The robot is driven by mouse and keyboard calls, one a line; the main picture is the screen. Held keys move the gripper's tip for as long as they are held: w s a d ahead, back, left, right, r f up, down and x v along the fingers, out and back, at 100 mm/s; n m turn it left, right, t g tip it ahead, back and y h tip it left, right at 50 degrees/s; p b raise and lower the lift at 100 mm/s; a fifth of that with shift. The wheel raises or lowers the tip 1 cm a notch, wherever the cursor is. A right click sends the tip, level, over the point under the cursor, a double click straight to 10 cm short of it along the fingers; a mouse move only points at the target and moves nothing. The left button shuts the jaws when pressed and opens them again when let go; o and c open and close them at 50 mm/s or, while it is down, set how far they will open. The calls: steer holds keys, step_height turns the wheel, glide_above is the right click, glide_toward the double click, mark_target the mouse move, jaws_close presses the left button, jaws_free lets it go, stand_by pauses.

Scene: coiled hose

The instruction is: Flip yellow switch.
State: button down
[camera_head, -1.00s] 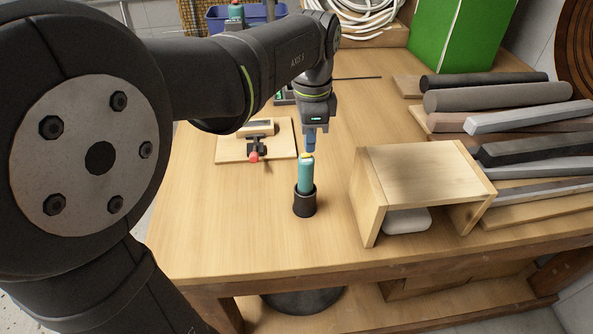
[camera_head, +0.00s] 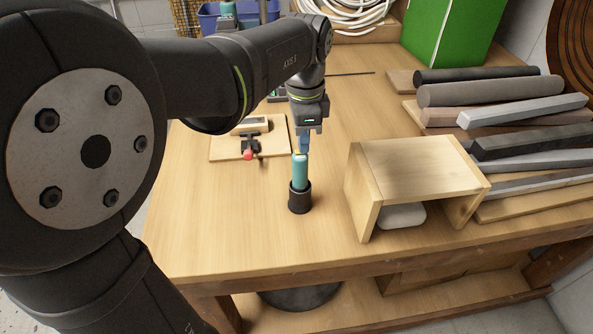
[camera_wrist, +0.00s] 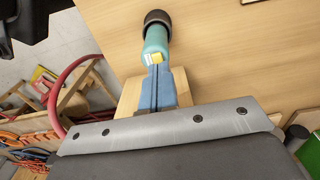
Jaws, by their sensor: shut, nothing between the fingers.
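The yellow switch (camera_wrist: 154,58) is a small yellow piece on the end of a teal cylinder (camera_wrist: 156,39) in the wrist view. In the head view the teal cylinder (camera_head: 299,172) stands upright in a black cup-like holder (camera_head: 299,198) on the table, and my gripper covers most of the yellow. My gripper (camera_head: 303,150) points down just above the cylinder's top, with blue fingers. In the wrist view its fingers (camera_wrist: 151,72) are closed together and their tips are at the yellow piece. I cannot tell whether they touch it.
A small wooden stand (camera_head: 416,158) is right of the cylinder, with a pale block (camera_head: 402,215) under it. A board with a red-tipped clamp (camera_head: 248,153) lies to the left. Several bars (camera_head: 490,95) lie at right. The table front (camera_head: 250,245) is clear.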

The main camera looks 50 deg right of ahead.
steer(key=shift+r, duration=3.45)
step_height(320, 180, down, 7)
step_height(320, 180, up, 14)
steer(key=shift+w+a+f, duration=0.15)
steer(key=shift+w+a, duration=0.05)
steer(key=shift+w, duration=0.1)
